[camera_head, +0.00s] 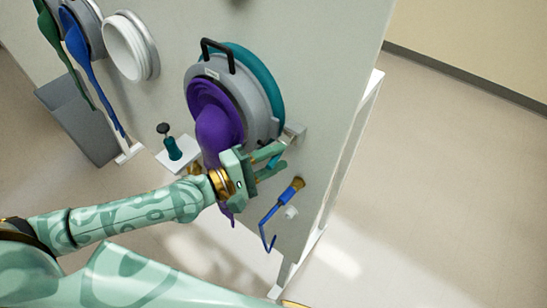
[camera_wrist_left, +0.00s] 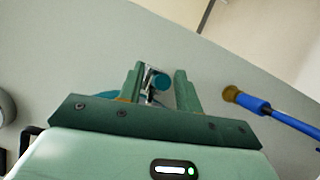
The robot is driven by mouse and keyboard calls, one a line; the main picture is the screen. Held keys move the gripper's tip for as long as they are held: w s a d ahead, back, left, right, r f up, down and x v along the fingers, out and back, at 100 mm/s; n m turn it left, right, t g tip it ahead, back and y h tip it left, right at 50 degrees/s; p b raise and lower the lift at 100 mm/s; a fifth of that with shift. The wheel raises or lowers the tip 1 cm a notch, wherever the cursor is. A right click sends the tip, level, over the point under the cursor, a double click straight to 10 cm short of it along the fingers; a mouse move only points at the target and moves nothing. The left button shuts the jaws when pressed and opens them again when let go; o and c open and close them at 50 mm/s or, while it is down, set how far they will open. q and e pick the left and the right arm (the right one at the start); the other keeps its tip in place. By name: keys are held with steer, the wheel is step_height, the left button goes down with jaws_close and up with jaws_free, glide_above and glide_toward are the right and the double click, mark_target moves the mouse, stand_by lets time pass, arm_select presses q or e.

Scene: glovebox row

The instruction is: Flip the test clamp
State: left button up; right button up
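The test clamp appears to be the small metal fitting (camera_head: 295,131) on the grey panel, just right of the round port with the purple glove. In the left wrist view a metal lever with a teal round end (camera_wrist_left: 161,82) shows between the fingers; I take it to be the clamp's handle. My left gripper (camera_head: 278,157) is open, its fingers pointing at the panel. It also shows in the left wrist view (camera_wrist_left: 160,90), with a gap at the right finger. Whether the left finger touches the lever I cannot tell. My right gripper is not in view.
A purple glove (camera_head: 217,125) hangs from the port beside my left gripper. A blue hooked tool with a brass end (camera_head: 287,196) is on the panel just below. A teal fitting with a black knob (camera_head: 173,148) stands on a white plate. Open floor lies right of the panel.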

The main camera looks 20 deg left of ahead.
arm_select(q)
steer(key=b+v, duration=0.4)
steer(key=v, duration=1.2)
steer(key=shift+s+a, duration=0.1)
stand_by(0.4)
